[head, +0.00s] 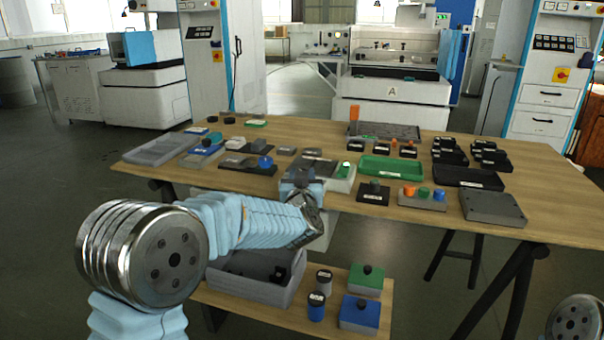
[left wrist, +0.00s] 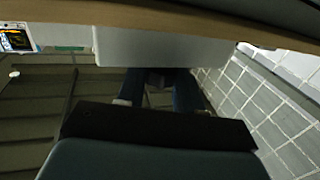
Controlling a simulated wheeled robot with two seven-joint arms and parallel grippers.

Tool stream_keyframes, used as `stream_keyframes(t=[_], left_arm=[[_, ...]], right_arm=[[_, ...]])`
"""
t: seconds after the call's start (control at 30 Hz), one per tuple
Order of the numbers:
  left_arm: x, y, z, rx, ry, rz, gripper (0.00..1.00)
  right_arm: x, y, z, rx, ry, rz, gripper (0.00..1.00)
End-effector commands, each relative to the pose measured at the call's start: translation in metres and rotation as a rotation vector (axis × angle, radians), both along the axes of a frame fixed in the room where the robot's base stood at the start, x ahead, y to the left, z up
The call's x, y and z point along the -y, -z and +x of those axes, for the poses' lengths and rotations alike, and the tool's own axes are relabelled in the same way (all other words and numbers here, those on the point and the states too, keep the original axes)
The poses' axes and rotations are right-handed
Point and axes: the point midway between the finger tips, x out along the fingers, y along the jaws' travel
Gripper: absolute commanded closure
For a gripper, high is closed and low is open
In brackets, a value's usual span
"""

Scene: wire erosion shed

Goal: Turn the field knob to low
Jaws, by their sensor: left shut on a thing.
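My left gripper (head: 300,178) is at the near edge of the wooden table, its arm reaching in from the left. In the left wrist view the two dark blue fingers (left wrist: 158,88) close on a small dark knob (left wrist: 157,76) at the edge of a pale grey box (left wrist: 160,46). I take this as the field knob. It is mostly hidden by the fingers, and its pointer and any low mark do not show. In the head view my gripper and wrist cover the knob. My right gripper is out of view.
The table (head: 420,215) holds several trays and small blocks, with a green tray (head: 392,168) right of my gripper. A low shelf (head: 262,314) below carries a grey bin (head: 240,285), a green box (head: 366,281) and a blue box (head: 359,314). Floor is clear at left.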

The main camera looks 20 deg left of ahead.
Motion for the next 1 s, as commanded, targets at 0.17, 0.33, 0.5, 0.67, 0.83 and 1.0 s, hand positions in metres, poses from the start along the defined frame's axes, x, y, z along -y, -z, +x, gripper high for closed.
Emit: stream_keyframes(t=[0.17,0.33,0.5,0.67,0.83,1.0], left_arm=[[0.0,-0.001,0.0,0.002,-0.001,0.0,0.95],[0.0,-0.001,0.0,0.002,0.0,0.0,0.51],[0.0,0.0,0.0,0.002,0.0,0.0,0.39],[0.0,0.0,0.0,0.001,0.001,-0.001,0.39],[0.003,0.0,-0.013,0.003,0.001,-0.002,0.39],[0.013,0.0,-0.049,0.003,0.003,-0.003,0.39]], right_arm=[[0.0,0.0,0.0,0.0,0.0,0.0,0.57],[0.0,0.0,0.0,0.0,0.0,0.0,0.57],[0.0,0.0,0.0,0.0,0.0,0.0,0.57],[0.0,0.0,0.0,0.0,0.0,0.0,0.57],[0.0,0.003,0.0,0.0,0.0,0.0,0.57],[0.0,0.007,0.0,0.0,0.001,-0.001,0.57]])
